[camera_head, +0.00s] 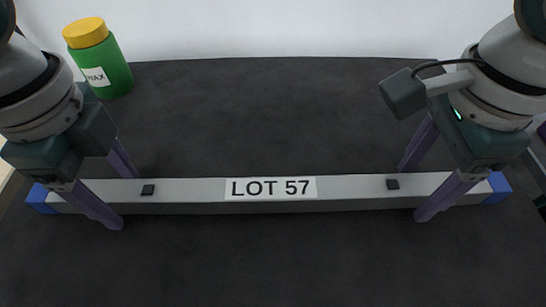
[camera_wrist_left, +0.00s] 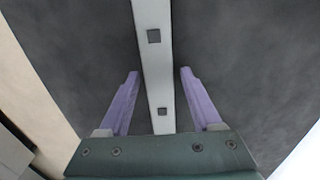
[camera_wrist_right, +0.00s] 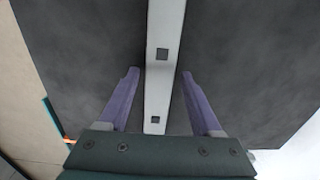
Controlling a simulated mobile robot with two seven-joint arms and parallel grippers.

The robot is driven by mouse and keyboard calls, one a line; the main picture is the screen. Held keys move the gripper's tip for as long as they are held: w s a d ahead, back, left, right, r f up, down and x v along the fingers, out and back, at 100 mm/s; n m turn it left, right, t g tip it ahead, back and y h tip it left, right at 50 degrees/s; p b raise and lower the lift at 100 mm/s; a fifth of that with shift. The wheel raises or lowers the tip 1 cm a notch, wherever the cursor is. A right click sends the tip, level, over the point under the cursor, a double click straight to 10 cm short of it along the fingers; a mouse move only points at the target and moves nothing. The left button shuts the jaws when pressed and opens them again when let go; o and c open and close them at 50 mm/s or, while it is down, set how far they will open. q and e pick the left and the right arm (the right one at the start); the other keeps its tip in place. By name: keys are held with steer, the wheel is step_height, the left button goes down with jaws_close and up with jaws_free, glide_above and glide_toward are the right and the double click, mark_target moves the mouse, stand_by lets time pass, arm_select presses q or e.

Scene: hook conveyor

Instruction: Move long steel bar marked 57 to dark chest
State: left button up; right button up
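The long steel bar (camera_head: 360,188), pale grey with blue end caps and a white "LOT 57" label, lies across the dark table. In the left wrist view the bar (camera_wrist_left: 154,70) runs between the open fingers with gaps. My right gripper (camera_head: 411,195) straddles the bar near its right end. In the right wrist view the bar (camera_wrist_right: 163,80) also lies between open fingers, not gripped. I cannot make out a dark chest.
A green bottle (camera_head: 110,66) with a yellow lid stands at the back left of the table, behind my left gripper. The dark table top (camera_head: 270,120) is clear behind and in front of the bar. Partly cut-off items show at the right edge.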

steer(key=shift+r, duration=0.35)
arm_select(q)
step_height(320, 180, up, 12)
steer(key=shift+r, duration=0.1)
arm_select(e)
step_height(320, 180, up, 11)
steer(key=shift+r, duration=0.15)
stand_by(0.6)
